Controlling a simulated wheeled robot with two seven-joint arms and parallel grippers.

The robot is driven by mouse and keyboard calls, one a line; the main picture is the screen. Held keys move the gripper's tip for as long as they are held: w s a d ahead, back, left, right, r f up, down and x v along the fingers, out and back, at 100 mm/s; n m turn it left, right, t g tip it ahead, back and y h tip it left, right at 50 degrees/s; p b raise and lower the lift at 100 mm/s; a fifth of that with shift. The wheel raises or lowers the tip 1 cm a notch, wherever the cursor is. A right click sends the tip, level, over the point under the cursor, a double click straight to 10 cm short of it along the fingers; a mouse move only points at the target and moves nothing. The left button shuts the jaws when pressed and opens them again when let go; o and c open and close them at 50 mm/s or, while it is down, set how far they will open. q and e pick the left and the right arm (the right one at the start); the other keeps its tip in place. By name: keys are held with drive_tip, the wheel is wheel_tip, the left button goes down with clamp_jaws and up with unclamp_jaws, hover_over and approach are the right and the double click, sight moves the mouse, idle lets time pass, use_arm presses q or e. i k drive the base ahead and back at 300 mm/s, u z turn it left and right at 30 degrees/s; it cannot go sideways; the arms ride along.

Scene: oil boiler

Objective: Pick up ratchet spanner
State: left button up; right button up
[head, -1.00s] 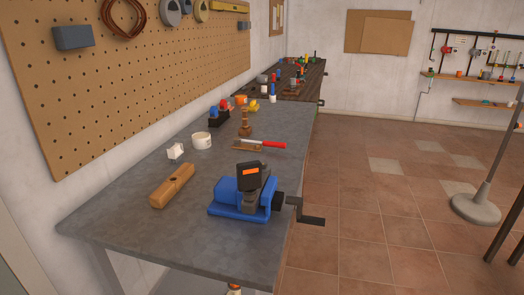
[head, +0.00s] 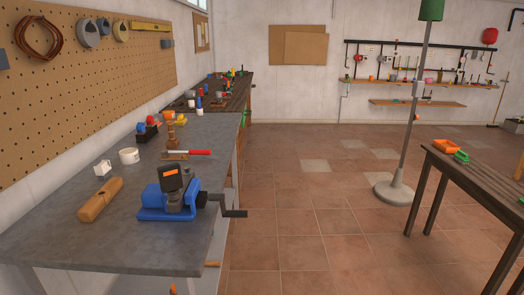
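I cannot pick out a ratchet spanner for certain in the head view. A tool with a red handle (head: 200,152) lies on a small wooden piece on the grey workbench (head: 125,205), but its type is too small to tell. Small tools hang on the far wall rack (head: 425,42) and stand on the dark bench (head: 232,82) at the back; they are too small to name. Neither of my grippers is in view.
A blue vise (head: 168,204) with a crank sits at the workbench's front right edge, near a wooden block (head: 100,200). A dark table (head: 478,178) with orange and green trays stands at right. The tiled floor (head: 310,225) between is clear.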

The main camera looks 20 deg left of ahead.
sight(165, 152)
drive_tip(key=z, duration=0.25)
drive_tip(key=i, duration=5.7)
drive_tip(key=u, duration=4.35)
